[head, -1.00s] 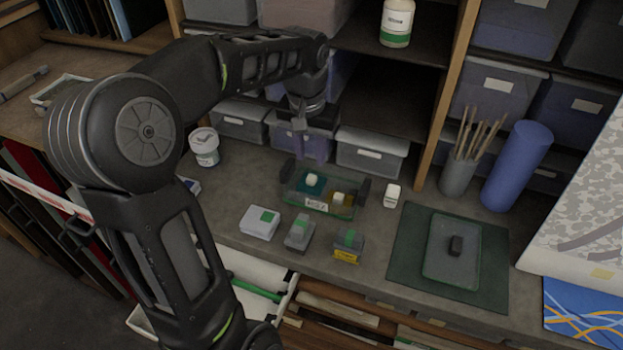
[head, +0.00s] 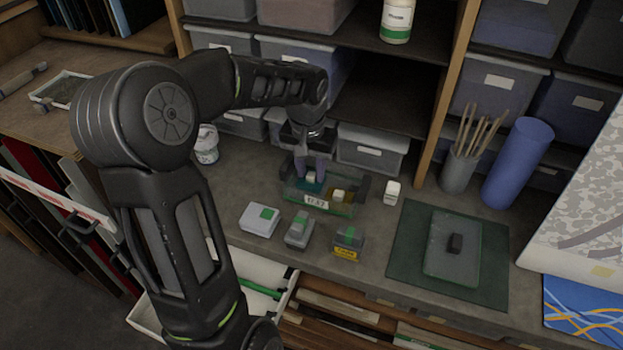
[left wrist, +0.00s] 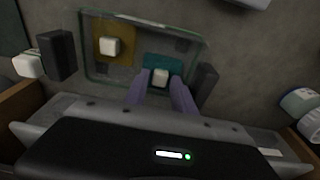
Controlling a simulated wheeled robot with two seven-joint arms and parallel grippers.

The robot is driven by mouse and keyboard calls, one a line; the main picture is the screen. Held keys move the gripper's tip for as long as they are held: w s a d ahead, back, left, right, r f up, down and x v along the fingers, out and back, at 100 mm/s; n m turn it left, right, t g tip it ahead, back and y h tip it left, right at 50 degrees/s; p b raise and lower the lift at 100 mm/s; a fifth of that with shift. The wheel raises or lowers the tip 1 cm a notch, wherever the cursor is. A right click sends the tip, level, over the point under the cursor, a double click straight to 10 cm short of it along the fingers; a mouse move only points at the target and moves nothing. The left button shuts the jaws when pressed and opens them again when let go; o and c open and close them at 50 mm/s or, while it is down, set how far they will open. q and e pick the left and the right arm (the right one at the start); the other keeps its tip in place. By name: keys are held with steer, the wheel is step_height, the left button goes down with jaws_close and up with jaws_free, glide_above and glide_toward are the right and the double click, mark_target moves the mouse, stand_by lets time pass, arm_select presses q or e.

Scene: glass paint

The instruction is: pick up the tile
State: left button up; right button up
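A clear glass tray (head: 345,207) on the bench holds a teal tile and an amber tile (left wrist: 115,46), each with a white block on top. The teal tile (left wrist: 158,63) is at the tray's left in the head view. Its white block (left wrist: 160,77) shows between the purple fingertips of my left gripper (head: 313,172). This gripper (left wrist: 160,84) points down over the teal tile and is open, with a finger to each side of the block. I cannot tell whether the fingers touch it. My right gripper is not in view.
Dark blocks stand at the tray's ends. A green mat (head: 406,262) with a glass plate (head: 445,262) lies right. Shelf bins (head: 372,148) stand close behind.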

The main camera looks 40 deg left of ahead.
arm_select(q)
steer(key=shift+f, duration=0.3)
stand_by(0.4)
jaws_close()
stand_by(0.4)
